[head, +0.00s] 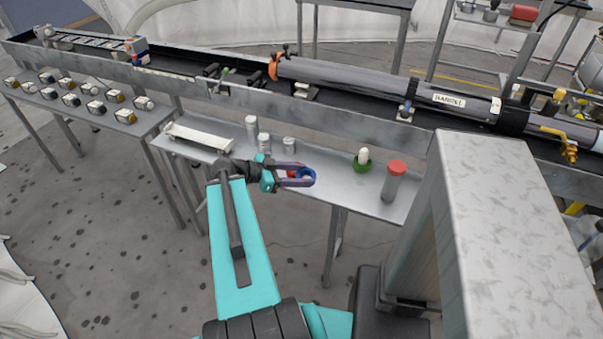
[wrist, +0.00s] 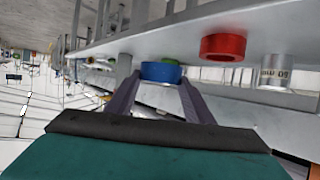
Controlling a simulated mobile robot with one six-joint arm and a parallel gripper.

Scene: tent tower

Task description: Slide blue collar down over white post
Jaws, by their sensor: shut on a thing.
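My gripper (head: 298,178) is shut on the blue collar (head: 307,173), over the front part of the low grey shelf. The collar is held at the fingertips and also shows between them in the wrist view (wrist: 160,73). A short white post (head: 364,155) stands in a green collar (head: 362,166) on the shelf, right of my gripper and apart from it. In the wrist view, green (wrist: 171,62) shows just behind the blue collar, and the white post is hidden or cannot be made out. A red collar (wrist: 223,47) lies right of the blue collar there.
A grey cylinder with a red top (head: 395,182) stands right of the white post. Several pale cans (head: 252,127) and a white tray (head: 198,137) stand on the shelf's left half. The long raised bench (head: 340,120) runs behind. Shelf between gripper and post looks clear.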

